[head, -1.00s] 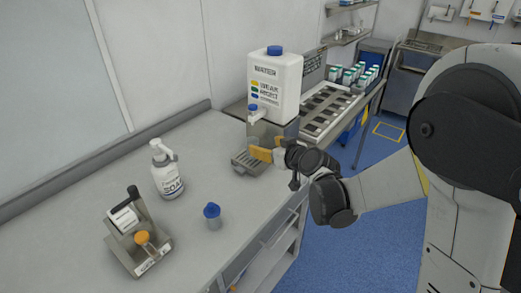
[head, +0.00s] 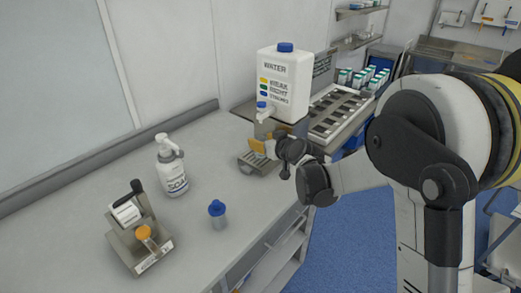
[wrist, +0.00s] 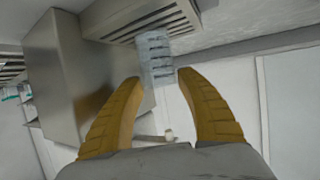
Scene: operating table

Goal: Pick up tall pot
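My gripper (wrist: 158,80) has two orange fingers, spread apart, with narrow gaps seeming to show beside the pot. In the head view my gripper (head: 262,147) is at the metal dispenser stand, under the tap of the water container, and hides the pot there. Another small clear pot with a blue lid (head: 217,214) stands on the counter nearer the front.
The white water container (head: 285,80) stands above the slatted drip tray (head: 260,164). A soap bottle (head: 172,168) and a metal holder with an orange-capped vial (head: 140,245) stand at left. A slotted rack (head: 336,112) lies behind. The counter between is clear.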

